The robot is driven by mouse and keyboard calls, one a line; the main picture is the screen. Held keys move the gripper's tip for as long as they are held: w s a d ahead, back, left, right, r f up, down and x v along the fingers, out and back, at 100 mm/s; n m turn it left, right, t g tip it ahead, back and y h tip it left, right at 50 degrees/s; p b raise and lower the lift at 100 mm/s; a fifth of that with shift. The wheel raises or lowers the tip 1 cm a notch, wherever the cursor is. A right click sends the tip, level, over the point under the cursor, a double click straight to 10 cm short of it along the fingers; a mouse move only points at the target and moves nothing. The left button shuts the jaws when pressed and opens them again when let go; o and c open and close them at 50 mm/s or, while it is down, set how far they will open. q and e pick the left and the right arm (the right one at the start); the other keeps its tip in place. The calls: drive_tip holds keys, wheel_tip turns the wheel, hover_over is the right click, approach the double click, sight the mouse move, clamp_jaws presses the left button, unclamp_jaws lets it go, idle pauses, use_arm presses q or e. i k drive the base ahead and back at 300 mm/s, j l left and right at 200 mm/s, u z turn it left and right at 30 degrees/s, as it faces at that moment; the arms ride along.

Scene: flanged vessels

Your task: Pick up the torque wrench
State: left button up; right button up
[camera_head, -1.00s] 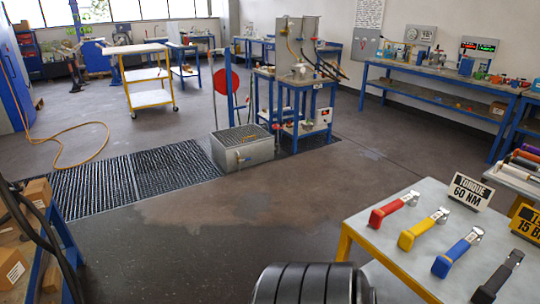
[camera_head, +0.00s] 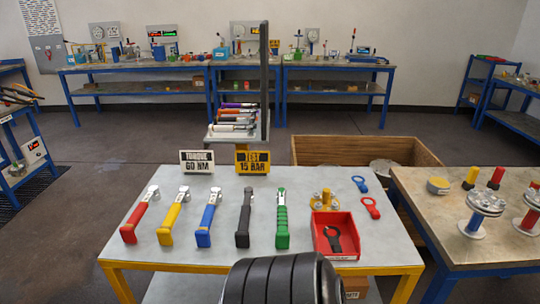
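The green one has a ribbed handle. Their heads point away from me. A sign (camera_head: 197,161) behind them reads "TORQUE 60 NM". I cannot tell which tool's setting matches it. Neither of my grippers is in view.
A yellow sign (camera_head: 252,161) reads "TEST 15 BAR". A red bin (camera_head: 317,245) holds a dark ring-ended tool. Blue (camera_head: 360,184) and red (camera_head: 371,207) ring tools lie behind it. A wooden crate (camera_head: 420,152) stands behind; a second table (camera_head: 450,240) with flanged parts is at right.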

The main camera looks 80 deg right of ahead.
sight(201, 235)
drive_tip(key=z, duration=2)
